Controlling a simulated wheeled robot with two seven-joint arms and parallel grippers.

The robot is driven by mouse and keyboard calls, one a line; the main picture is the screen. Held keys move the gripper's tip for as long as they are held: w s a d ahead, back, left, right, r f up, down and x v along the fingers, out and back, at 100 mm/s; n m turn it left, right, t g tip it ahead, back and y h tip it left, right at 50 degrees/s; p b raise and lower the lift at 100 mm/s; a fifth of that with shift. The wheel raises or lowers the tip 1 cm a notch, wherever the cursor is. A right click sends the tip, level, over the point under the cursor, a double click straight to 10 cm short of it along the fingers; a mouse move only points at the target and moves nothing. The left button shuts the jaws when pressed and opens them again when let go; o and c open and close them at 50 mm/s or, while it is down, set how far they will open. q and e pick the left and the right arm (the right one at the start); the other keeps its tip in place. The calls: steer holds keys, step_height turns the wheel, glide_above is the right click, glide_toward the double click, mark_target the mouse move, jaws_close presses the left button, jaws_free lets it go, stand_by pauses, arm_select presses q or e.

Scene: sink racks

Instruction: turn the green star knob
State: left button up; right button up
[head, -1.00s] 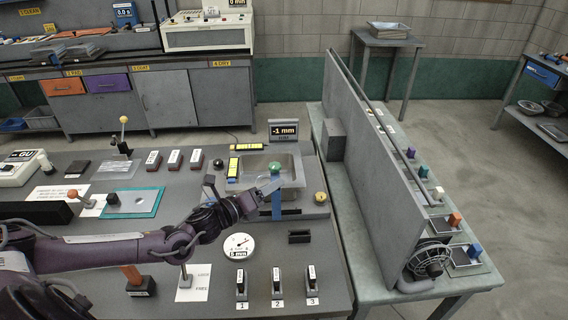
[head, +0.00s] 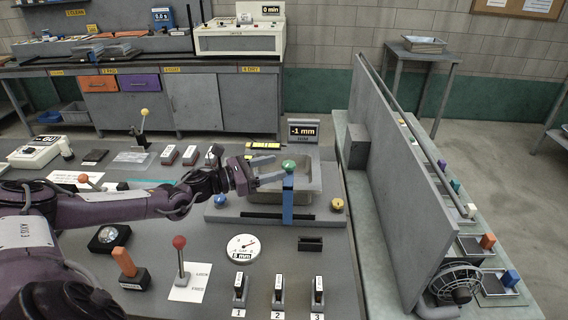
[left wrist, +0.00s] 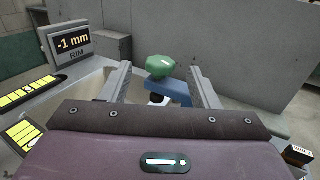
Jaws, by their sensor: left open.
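The green star knob (head: 289,165) sits on top of an upright blue bracket (head: 288,203) at the front edge of the sink basin. My left gripper (head: 279,168) is open and comes in from the left, its fingertips close to the knob. In the left wrist view the green knob (left wrist: 161,66) shows between the two open fingers (left wrist: 160,80), with the blue bracket (left wrist: 168,92) below it. I cannot tell whether a finger touches the knob. My right gripper is not in view.
A display (head: 304,131) reading -1 mm stands behind the sink (head: 315,175). Yellow (head: 337,204) and blue (head: 221,201) knobs flank the bracket. A dial (head: 243,247), a red-ball lever (head: 180,258) and numbered switches (head: 278,292) stand in front. A tall grey panel (head: 400,180) rises at right.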

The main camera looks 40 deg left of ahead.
mark_target(283, 165)
arm_select(q)
steer(key=x, duration=0.2)
steer(key=shift+w+d+r+p, duration=0.15)
steer(key=shift+w+p, duration=0.1)
steer(key=shift+p, duration=0.1)
steer(key=shift+w+d, duration=0.3)
steer(key=shift+w, duration=0.2)
steer(key=c, duration=1)
steer(key=shift+o, duration=0.2)
steer(key=shift+s+n+y, duration=0.1)
steer(key=shift+n+y, duration=0.2)
